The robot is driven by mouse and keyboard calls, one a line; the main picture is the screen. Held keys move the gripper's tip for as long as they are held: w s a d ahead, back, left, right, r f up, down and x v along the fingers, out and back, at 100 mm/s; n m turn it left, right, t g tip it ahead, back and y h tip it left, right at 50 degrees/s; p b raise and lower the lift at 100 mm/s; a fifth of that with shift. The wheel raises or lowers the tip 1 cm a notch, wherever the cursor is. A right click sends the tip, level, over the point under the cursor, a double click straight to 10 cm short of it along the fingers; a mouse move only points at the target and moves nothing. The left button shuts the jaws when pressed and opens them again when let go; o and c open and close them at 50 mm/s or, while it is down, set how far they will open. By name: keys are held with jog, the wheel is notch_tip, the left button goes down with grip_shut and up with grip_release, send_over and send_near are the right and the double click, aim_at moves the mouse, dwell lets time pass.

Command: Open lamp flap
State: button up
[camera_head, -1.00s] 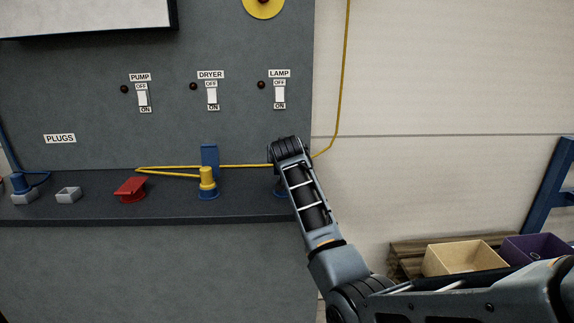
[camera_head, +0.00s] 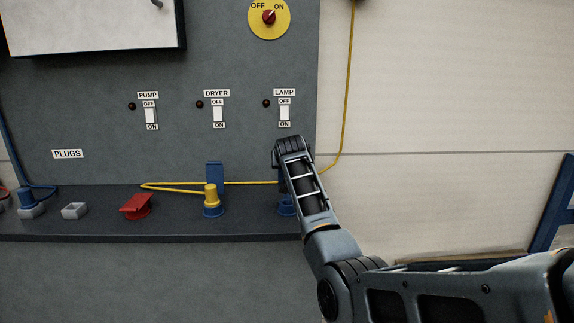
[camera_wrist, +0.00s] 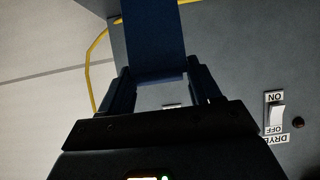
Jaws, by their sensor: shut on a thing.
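The lamp socket (camera_head: 287,206) is a blue round base at the right end of the dark shelf, below the LAMP switch (camera_head: 284,110). My arm covers most of it in the head view. In the wrist view a flat blue flap (camera_wrist: 155,40) reaches down from the top edge between the two fingers. My gripper (camera_wrist: 160,82) is shut on this flap. The fingers and most of the flap are hidden behind my wrist in the head view, so I cannot tell its exact tilt.
Beside it stands another blue socket with a raised flap (camera_head: 214,172) and a yellow plug (camera_head: 211,195). Its yellow cable (camera_head: 225,184) runs right behind my wrist. A red flap cover (camera_head: 136,205) and a grey socket (camera_head: 75,210) sit further left.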

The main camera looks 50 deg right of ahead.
jog(key=o, duration=1.5)
jog(key=shift+s+a, duration=0.1)
jog(key=shift+b+v, duration=0.45)
jog(key=shift+v, duration=3.4)
